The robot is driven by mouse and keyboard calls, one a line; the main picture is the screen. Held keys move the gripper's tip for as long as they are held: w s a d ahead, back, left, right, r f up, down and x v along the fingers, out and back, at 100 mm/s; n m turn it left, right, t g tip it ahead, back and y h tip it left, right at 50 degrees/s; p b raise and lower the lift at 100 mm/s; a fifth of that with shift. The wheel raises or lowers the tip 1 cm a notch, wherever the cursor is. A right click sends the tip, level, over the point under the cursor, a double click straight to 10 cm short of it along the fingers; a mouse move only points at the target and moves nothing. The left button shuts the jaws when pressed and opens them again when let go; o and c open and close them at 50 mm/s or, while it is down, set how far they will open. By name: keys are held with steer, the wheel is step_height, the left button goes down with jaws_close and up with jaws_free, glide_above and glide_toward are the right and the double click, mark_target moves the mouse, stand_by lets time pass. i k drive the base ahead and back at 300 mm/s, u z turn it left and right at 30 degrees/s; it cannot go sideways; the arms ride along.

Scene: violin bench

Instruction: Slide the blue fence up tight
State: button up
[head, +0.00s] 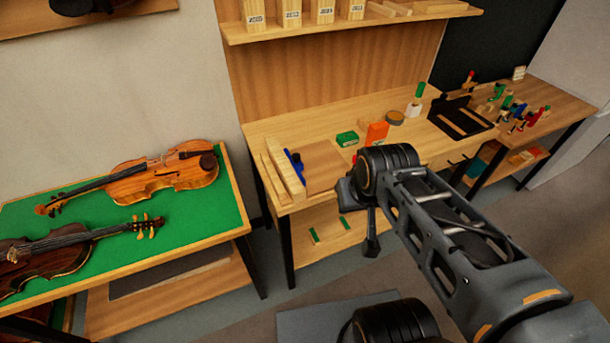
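The blue fence (295,167) is a small upright blue piece near the left end of the wooden workbench (262,131). It stands beside light wooden strips (276,171) on its left and a flat brown board (322,164) on its right. Whether it touches either one is too small to tell. My gripper (371,242) seems to be the dark part hanging at the end of my arm, in front of the bench's front edge and to the right of the fence. Its fingers are not clear, and I cannot see anything held.
A green box (347,138), an orange block (376,133) and a round tin (395,118) stand on the bench. A black tray (463,118) lies farther right. A green-topped table (101,210) with violins stands at left. Small clamps crowd the right-hand table (547,101).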

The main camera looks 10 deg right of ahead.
mark_target(295, 159)
steer(key=z, duration=0.3)
steer(key=k, duration=0.25)
steer(key=u, duration=1)
steer(key=i, duration=0.9)
